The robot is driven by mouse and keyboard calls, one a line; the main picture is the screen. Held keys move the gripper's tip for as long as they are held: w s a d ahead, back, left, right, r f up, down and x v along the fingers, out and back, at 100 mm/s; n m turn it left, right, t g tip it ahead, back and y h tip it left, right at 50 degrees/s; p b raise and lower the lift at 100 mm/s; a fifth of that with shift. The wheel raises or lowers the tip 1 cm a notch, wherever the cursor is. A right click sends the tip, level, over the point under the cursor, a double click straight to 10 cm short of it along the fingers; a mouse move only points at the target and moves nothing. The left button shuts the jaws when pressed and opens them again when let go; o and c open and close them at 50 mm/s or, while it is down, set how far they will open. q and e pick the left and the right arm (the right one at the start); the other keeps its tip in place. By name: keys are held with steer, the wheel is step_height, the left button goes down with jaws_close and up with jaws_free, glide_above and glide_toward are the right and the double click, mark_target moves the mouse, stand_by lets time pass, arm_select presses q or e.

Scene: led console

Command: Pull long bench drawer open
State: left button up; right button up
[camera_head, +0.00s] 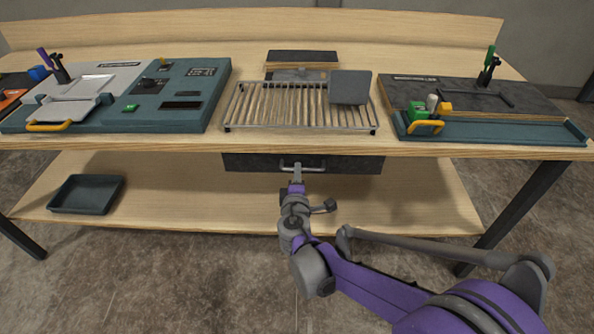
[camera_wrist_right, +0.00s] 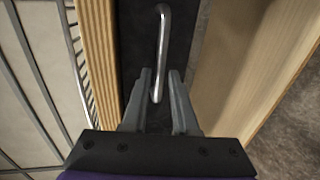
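The long bench drawer (camera_head: 352,164) is a dark front under the middle of the bench top, and it looks shut. Its silver bar handle (camera_head: 303,165) also shows in the right wrist view (camera_wrist_right: 163,35). My right gripper (camera_head: 297,178) is at the handle. In the right wrist view, its two grey fingers (camera_wrist_right: 160,78) stand apart, one on each side of the lower end of the handle, with gaps visible. Whether either finger touches the bar cannot be told. My left gripper is not in view.
The wooden bench top (camera_head: 300,143) overhangs just above the drawer. A lower shelf (camera_head: 400,205) holds a dark tray (camera_head: 87,194) at left. A wire rack (camera_head: 300,106), teal console (camera_head: 165,95) and right-hand teal tray (camera_head: 510,131) stand on top. The floor in front is clear.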

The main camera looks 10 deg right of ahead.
steer(key=shift+x, duration=1.35)
jaws_close()
stand_by(0.4)
